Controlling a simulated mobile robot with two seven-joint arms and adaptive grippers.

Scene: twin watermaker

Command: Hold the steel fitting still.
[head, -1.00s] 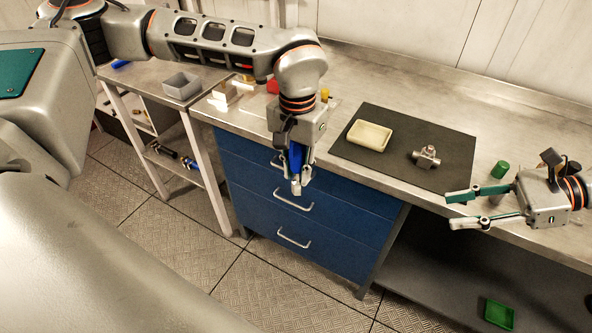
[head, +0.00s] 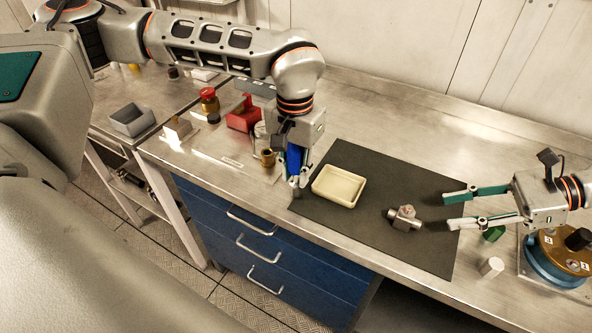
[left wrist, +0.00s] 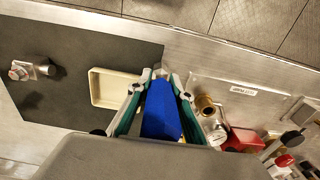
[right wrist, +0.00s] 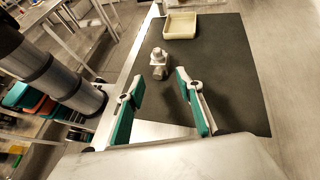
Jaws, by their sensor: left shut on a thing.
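The steel fitting (head: 405,218), a small silvery piece with a round stub, lies on the dark mat (head: 345,228). It also shows in the right wrist view (right wrist: 158,58) and at the left of the left wrist view (left wrist: 40,66). My right gripper (head: 447,211) is open and empty, its two green-backed fingers apart and pointing at the fitting from the right, with a gap between. My left gripper (head: 297,184) is shut on a blue object (left wrist: 161,112), near the mat's left edge and beside the cream tray (head: 338,186). The fingers partly hide the blue object.
A red bin (head: 243,114), a brass cup (head: 268,157) and a red-topped piece (head: 209,100) stand left of my left gripper. A green block (head: 494,233), a white cylinder (head: 491,267) and a blue-and-brass round device (head: 560,257) stand right of the mat.

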